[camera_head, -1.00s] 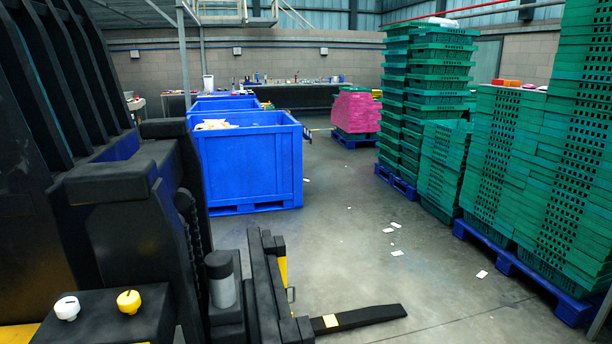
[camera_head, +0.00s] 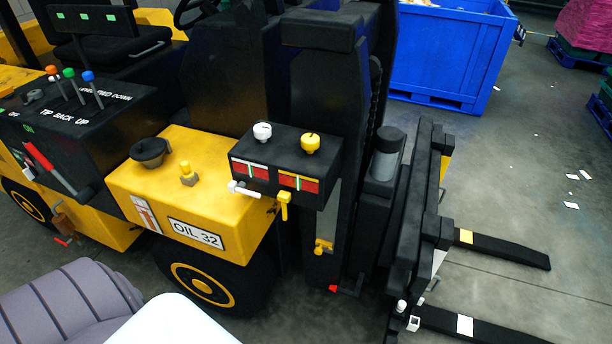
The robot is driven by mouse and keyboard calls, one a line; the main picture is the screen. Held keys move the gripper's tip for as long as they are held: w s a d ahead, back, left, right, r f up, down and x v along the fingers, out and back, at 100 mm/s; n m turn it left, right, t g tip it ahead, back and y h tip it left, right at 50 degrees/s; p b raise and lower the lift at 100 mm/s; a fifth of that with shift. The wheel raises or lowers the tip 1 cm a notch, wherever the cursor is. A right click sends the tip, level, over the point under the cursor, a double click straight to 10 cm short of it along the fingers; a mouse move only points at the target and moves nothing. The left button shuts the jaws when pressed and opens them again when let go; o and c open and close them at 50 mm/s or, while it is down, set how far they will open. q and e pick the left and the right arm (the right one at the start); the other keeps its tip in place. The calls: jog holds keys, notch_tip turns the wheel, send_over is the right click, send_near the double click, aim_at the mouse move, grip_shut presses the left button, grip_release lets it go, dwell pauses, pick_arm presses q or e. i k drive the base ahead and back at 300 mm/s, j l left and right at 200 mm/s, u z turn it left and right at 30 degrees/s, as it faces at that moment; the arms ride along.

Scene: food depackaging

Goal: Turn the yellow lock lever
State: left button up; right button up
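A black control box (camera_head: 286,163) stands on the front of a yellow and black forklift. A yellow lever (camera_head: 284,206) hangs straight down from the box's front, below a red gauge with a yellow frame. A white lever (camera_head: 244,190) beside it lies sideways, below a red gauge with a white frame. A white knob (camera_head: 262,131) and a yellow knob (camera_head: 310,143) sit on top of the box. Another small yellow fitting (camera_head: 323,246) is lower on the mast. Neither of my grippers is in view.
The forklift's yellow oil cover (camera_head: 190,178) and a wheel (camera_head: 203,284) are left of and below the box. Two fork tines (camera_head: 500,248) reach right, low over the floor. A blue bin (camera_head: 450,50) stands behind. Grey floor at the right is mostly clear, with scattered white scraps.

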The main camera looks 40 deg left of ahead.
aim_at(284, 197)
jog(key=u, duration=1.25)
jog(key=j+z, duration=0.2)
jog(key=i+j, duration=0.05)
jog(key=j, duration=0.05)
